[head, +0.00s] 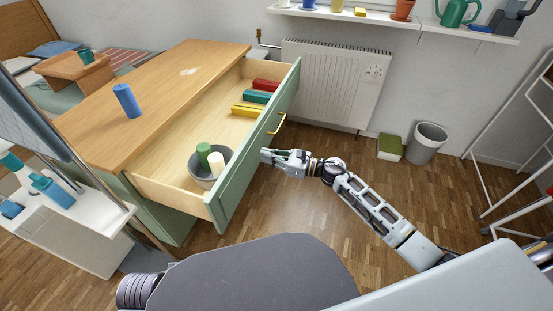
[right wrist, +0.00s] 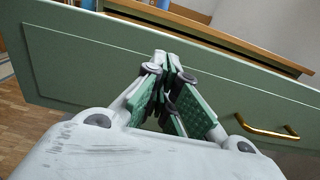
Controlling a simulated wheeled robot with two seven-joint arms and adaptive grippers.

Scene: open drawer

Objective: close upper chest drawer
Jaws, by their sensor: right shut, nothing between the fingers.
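The upper chest drawer (head: 245,162) stands pulled out of the chest (head: 160,82), its green front facing right. The drawer front also fills much of the right wrist view (right wrist: 80,62), with a brass handle (right wrist: 268,128) at the right; the handle shows in the head view too (head: 277,124). My right gripper (head: 266,155) is shut and empty, with its fingertips close to the outer face of the drawer front. In the right wrist view the fingers (right wrist: 172,62) point at the front panel; I cannot tell whether they touch it. My left gripper is not in view.
The drawer holds a grey bowl (head: 198,174) with green and white items, and red, teal and yellow boxes (head: 247,110). A blue cylinder (head: 127,100) lies on or stands tilted on the chest top. A radiator (head: 325,85) and bin (head: 427,145) stand behind.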

